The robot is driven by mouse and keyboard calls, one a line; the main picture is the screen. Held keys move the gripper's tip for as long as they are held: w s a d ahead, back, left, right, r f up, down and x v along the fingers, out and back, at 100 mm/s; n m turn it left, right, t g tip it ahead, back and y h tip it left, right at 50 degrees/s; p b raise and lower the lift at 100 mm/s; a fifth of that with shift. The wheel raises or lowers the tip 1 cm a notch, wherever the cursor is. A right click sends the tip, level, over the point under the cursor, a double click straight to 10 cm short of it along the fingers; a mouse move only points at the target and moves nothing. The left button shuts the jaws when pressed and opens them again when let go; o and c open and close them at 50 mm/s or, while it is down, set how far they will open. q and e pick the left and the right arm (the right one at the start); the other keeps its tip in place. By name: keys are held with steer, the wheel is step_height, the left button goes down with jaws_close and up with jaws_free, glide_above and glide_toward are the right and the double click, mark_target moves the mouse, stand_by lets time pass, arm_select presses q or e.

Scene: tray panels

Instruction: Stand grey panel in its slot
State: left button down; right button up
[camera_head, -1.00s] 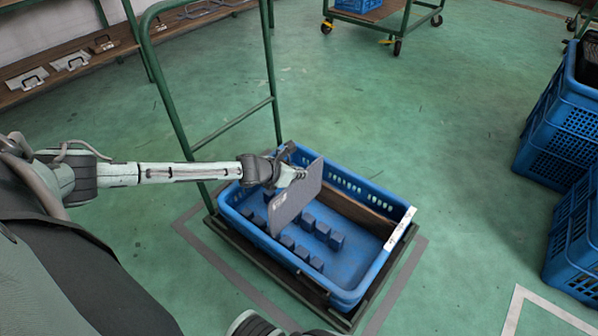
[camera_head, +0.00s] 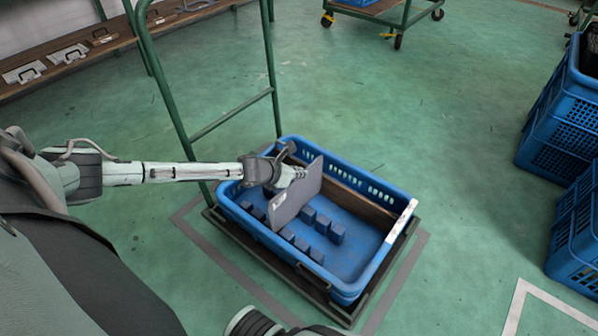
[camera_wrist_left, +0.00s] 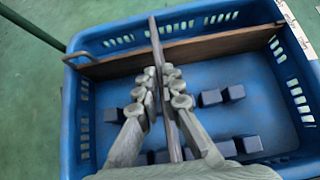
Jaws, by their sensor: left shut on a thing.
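The grey panel (camera_head: 296,194) is a flat plate with a small pale label, held upright over the blue tray (camera_head: 258,232). My left gripper (camera_head: 298,173) is shut on it near its upper part. In the left wrist view the panel (camera_wrist_left: 163,75) shows nearly edge-on between the fingers of the gripper (camera_wrist_left: 162,88). Dark blue blocks (camera_head: 337,234) stand in rows on the tray floor, with gaps between them. The panel's lower edge is among or just above the blocks; I cannot tell whether it touches the floor. My right gripper is not in view.
A brown panel (camera_head: 358,202) stands along the tray's far long wall. The tray sits on a cart with a green handle frame (camera_head: 232,116) on its left. Stacked blue crates (camera_head: 565,115) stand at right. The tray's right part is clear.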

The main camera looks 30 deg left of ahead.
mark_target(299, 183)
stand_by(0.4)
arm_select(q)
steer(key=shift+f+b, duration=1.4)
steer(key=shift+f, duration=0.8)
steer(key=c, duration=1.6)
jaws_free()
steer(key=v, duration=1.2)
steer(key=shift+r, duration=0.1)
